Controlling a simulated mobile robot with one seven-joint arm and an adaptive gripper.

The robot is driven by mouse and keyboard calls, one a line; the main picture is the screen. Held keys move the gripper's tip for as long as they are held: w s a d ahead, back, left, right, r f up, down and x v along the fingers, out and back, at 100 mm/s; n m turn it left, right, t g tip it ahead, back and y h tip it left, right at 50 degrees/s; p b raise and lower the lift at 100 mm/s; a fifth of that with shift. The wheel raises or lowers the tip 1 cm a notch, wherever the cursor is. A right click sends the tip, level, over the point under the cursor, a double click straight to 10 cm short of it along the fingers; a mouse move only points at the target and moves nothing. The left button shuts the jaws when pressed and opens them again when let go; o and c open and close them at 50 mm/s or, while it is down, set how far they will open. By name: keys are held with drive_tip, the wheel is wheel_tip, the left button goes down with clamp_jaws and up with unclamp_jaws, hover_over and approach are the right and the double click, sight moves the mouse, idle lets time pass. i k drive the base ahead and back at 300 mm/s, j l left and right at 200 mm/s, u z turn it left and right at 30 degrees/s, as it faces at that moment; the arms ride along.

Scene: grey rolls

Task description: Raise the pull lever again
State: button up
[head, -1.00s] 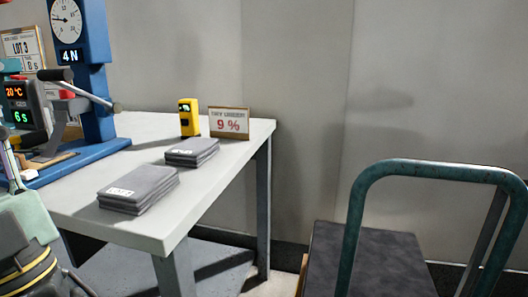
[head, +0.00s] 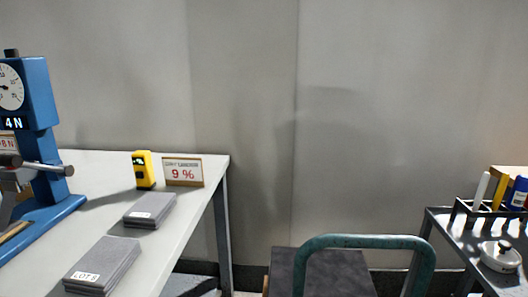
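The pull lever (head: 50,169) is a grey metal bar with a dark knob end. It sticks out to the right from the blue press (head: 38,92) at the left edge of the head view. The press carries a round dial and a display reading 4 N. Much of the press's left side is cut off by the picture edge. My gripper does not show in this view, so its state and its place relative to the lever are hidden.
The white table (head: 197,238) holds two grey stacks, the nearer (head: 103,262) labelled LOT 8, a yellow meter (head: 144,170) and a 9 % sign (head: 183,172). A green-handled cart (head: 365,241) stands right of it. A dark trolley (head: 455,240) with bottles is at far right.

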sight(6, 160)
drive_tip(key=u, duration=1.25)
